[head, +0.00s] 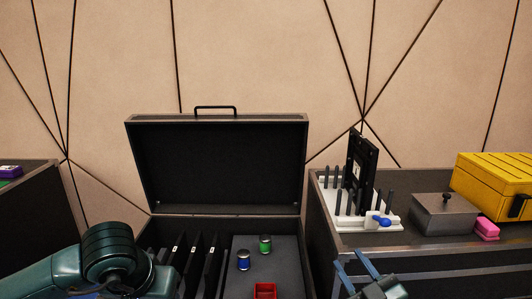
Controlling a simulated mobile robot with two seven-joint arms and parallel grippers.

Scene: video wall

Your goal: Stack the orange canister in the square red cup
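A square red cup (265,291) sits at the bottom edge of the view, on the grey panel in the open black case; its lower part is cut off. I see no orange canister. A blue canister (244,260) and a green canister (265,244) stand upright on the panel behind the cup. My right gripper (354,264) is at the bottom, to the right of the cup and apart from it, in front of the right-hand counter. Its fingers are spread with nothing between them. My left arm shows at the lower left; its gripper is out of view.
The case's raised lid (216,164) stands behind the panel, with black upright dividers (194,262) to the left. The right counter holds a white rack (345,212) with black pegs, a grey metal box (445,214), a yellow case (492,186) and pink blocks (486,229).

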